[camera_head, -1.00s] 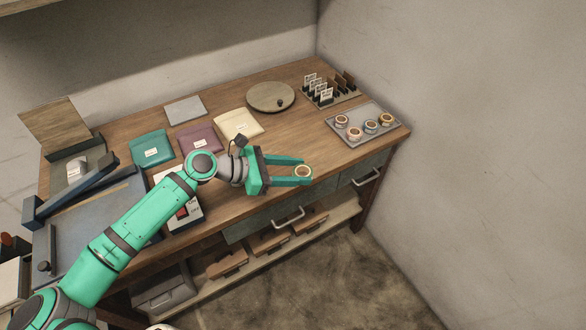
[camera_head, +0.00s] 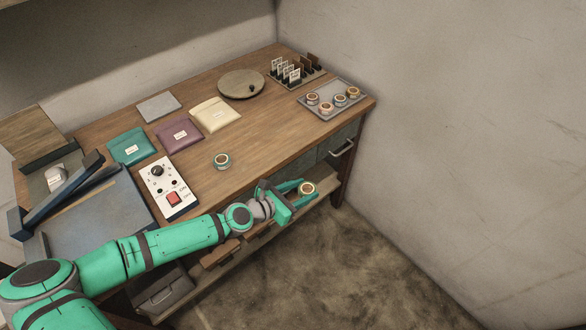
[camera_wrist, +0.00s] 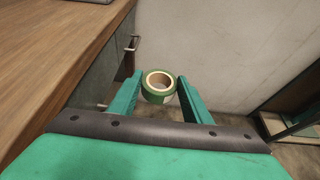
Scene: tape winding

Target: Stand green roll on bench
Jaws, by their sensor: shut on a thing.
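The green roll (camera_head: 307,188), a tape ring with a pale core, is between the fingers of my gripper (camera_head: 306,189). My gripper is shut on it and holds it out past the bench's front edge, in front of the drawers. In the wrist view the roll (camera_wrist: 159,96) sits between the two fingertips (camera_wrist: 158,88), its pale open core facing the camera. The wooden bench (camera_head: 262,135) is behind and left of my gripper. Another roll (camera_head: 222,161), with a dark teal side, lies flat on the bench's middle.
A grey tray (camera_head: 322,112) with several rolls and a card rack (camera_head: 296,72) stand at the back right. The bench front right is clear.

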